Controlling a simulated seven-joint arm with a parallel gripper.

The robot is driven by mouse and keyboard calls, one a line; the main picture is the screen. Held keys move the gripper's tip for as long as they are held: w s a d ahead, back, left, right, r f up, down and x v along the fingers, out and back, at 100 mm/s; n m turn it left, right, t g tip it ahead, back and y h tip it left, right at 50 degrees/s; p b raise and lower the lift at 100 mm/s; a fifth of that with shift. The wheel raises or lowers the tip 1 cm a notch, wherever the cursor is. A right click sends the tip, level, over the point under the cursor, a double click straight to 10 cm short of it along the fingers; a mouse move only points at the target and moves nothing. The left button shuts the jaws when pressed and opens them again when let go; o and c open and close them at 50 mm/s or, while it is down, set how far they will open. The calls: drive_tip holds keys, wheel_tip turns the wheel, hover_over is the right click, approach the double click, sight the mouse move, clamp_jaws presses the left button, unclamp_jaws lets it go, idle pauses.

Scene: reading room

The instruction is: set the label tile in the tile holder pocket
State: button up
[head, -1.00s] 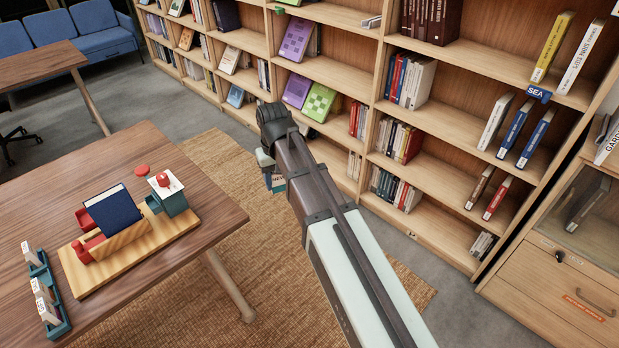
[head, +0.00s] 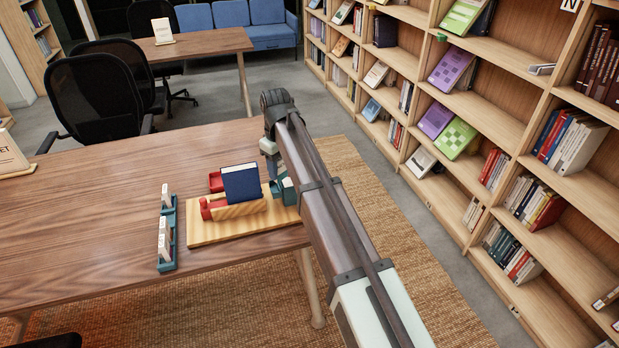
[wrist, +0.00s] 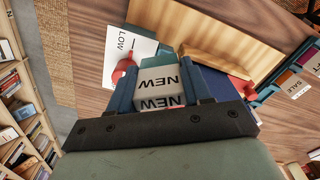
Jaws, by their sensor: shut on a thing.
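My gripper (wrist: 160,90) is shut on a white label tile (wrist: 158,78) reading NEW, held between its blue fingers in the wrist view. In the head view my gripper (head: 272,160) is at the right end of the table, by the wooden board, and the tile cannot be made out. The teal tile holder (head: 168,266) lies on the table left of the board, well apart from my gripper. White tiles (head: 164,240) stand in it, with a gap between the far tile and the nearer ones. The holder (wrist: 267,92) also shows at the right in the wrist view.
The wooden board (head: 205,234) carries a navy book (head: 241,183) in a stand with red parts. A teal box (head: 290,190) is partly hidden behind my arm. A white plate marked LOW (wrist: 122,45) shows beside the tile.

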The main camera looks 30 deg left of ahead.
drive_tip(key=a+n, duration=0.1)
drive_tip(key=n, duration=0.3)
drive_tip(key=w+a+n, duration=0.1)
drive_tip(key=n, duration=0.3)
drive_tip(key=a+r+n, duration=0.1)
drive_tip(key=a+n, duration=0.1)
drive_tip(key=n, duration=0.2)
drive_tip(key=shift+w, duration=0.35)
drive_tip(key=shift+f, duration=0.15)
drive_tip(key=shift+f, duration=1.8)
drive_tip(key=shift+f, duration=1.3)
drive_tip(key=shift+r, duration=0.2)
